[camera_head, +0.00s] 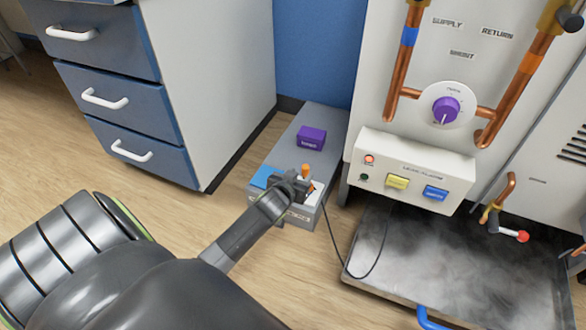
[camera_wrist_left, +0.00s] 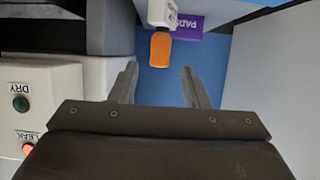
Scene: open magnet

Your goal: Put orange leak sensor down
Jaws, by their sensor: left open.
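The orange leak sensor shows as a small upright orange piece (camera_head: 306,170) in the head view, at the tray's front end. In the left wrist view, which is upside down, its orange part (camera_wrist_left: 160,50) joins a white body. My left gripper (camera_head: 298,188) is at the sensor, with its arm coming in from the left. In the left wrist view the two fingers (camera_wrist_left: 159,76) are spread, with the orange part just beyond and between their tips. No finger visibly touches it. The fingers hide part of the sensor's base in the head view. My right gripper is not in view.
A grey tray (camera_head: 326,124) on the floor holds a purple box (camera_head: 311,138) and a blue area (camera_head: 264,177). The leak alarm panel (camera_head: 415,170) stands to the right, with a black cable (camera_head: 384,240) below. A metal drip pan (camera_head: 465,270) and drawer cabinet (camera_head: 210,85) flank it.

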